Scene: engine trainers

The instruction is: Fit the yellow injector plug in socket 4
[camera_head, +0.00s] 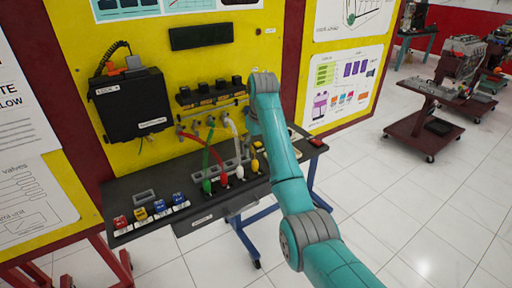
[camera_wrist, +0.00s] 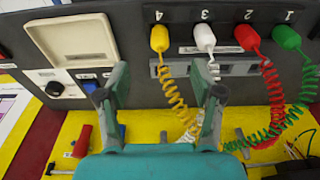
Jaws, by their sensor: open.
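The yellow plug (camera_wrist: 159,38) stands by the mark 4 in the wrist view, its coiled yellow cable running down toward the yellow panel. I cannot tell whether it is seated in anything. A grey socket strip (camera_wrist: 225,69) with several openings lies between the plugs and the panel; the cable and my finger cover part of its 4 end. My gripper (camera_wrist: 162,95) is open and empty, its fingers apart over the bench, with the yellow plug beyond the fingertips. In the head view my arm hides the fingers.
White (camera_wrist: 204,38), red (camera_wrist: 247,38) and green (camera_wrist: 287,37) plugs stand beside marks 3, 2 and 1, their coiled cables close to my right finger. A box with an open cream lid (camera_wrist: 75,40) is at left. The yellow panel (camera_head: 275,50) rises behind the bench (camera_head: 122,190).

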